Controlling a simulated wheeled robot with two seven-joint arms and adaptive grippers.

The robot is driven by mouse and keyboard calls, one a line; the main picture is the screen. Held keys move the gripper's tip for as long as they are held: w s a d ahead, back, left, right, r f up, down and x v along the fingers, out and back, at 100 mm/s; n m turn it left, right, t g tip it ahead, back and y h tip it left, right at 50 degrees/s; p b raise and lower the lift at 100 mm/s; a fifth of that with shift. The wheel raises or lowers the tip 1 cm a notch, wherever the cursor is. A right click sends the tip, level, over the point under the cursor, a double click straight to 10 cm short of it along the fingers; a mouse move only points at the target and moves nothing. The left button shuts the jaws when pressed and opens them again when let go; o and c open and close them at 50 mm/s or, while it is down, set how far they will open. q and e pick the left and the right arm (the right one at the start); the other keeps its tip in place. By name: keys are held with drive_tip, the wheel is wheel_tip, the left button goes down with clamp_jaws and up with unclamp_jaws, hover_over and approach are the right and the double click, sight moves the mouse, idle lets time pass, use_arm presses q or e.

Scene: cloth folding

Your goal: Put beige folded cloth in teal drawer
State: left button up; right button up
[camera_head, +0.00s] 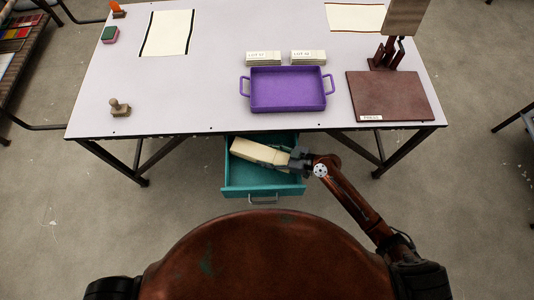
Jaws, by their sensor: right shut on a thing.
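The teal drawer (237,186) is pulled out below the table's front edge. The beige folded cloth (257,151) is over or inside the drawer, slightly tilted; I cannot tell whether it touches the drawer floor. My right gripper (292,159) is shut on the right end of the cloth, at the drawer's right side. The gripper hides that end of the cloth. My left gripper is not in view.
The table (190,95) stands above and behind the drawer. On it are a purple tray (288,107), two labelled stacks (263,57), a brown press (410,95) and a stamp (119,107). Open floor lies left of the drawer.

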drive_tip(key=shift+f, duration=0.25)
drive_tip(key=o, duration=1.3)
drive_tip(key=shift+r, duration=0.25)
drive_tip(key=shift+s+d+r+p, duration=0.1)
drive_tip(key=shift+d+r+p, duration=0.3)
drive_tip(key=shift+r+p, duration=0.25)
drive_tip(key=v, duration=1.1)
